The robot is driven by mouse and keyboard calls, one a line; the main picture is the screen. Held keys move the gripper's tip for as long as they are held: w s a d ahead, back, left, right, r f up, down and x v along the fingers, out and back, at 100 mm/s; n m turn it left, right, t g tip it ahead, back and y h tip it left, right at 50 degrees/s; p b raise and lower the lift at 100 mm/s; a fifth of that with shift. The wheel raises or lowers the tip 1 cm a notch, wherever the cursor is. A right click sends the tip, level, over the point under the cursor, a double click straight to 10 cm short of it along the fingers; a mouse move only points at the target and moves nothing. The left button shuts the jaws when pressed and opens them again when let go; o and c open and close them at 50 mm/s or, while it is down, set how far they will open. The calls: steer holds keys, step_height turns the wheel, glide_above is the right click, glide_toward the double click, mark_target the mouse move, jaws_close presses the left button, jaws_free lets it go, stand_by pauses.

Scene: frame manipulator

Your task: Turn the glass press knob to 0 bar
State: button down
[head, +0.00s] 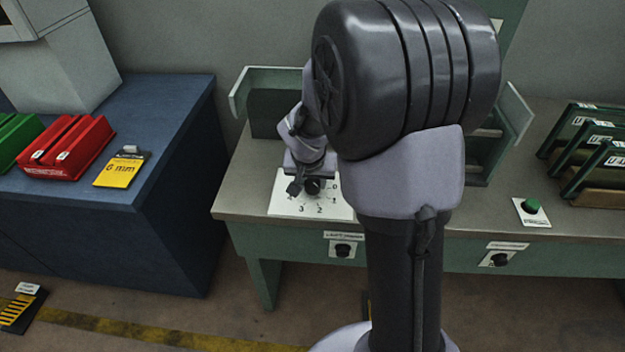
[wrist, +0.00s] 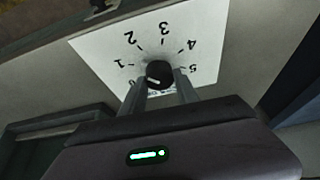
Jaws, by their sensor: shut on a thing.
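A round black knob (wrist: 159,73) sits on a white dial plate (wrist: 88,45) with numbers around it, in the wrist view. My gripper (wrist: 160,84) is shut on the knob, one finger on each side. A short white mark shows on the knob's lower left, on the side of the 0, which is partly hidden by a finger. In the head view the knob (head: 313,186) and dial plate (head: 283,207) are at the left of the grey-green bench, with my gripper (head: 303,184) over them. My arm hides part of the bench.
A small black knob (head: 342,250) is on the bench's front panel, under a label too small to read. Another (head: 499,259) is farther right. A green button (head: 531,205) and several dark green frames (head: 590,150) stand right. A blue table (head: 150,140) is left.

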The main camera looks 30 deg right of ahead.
steer(key=r+n+p, duration=0.1)
steer(key=p, duration=0.2)
steer(key=shift+s+n+y+p, duration=0.15)
steer(key=shift+n+y+p, duration=0.15)
steer(key=shift+y+p, duration=0.1)
steer(key=n+p, duration=0.1)
steer(key=p, duration=0.2)
steer(key=shift+r, duration=0.15)
steer(key=n+p, duration=0.1)
steer(key=p, duration=0.6)
steer(key=shift+w+d+y, duration=0.15)
steer(key=shift+w+y, duration=0.05)
steer(key=shift+y, duration=0.2)
steer(key=f+n+p, duration=0.1)
steer(key=p, duration=0.2)
steer(key=shift+t, duration=0.3)
steer(key=shift+f, duration=0.15)
steer(key=c, duration=0.9)
jaws_free()
steer(key=shift+s, duration=0.1)
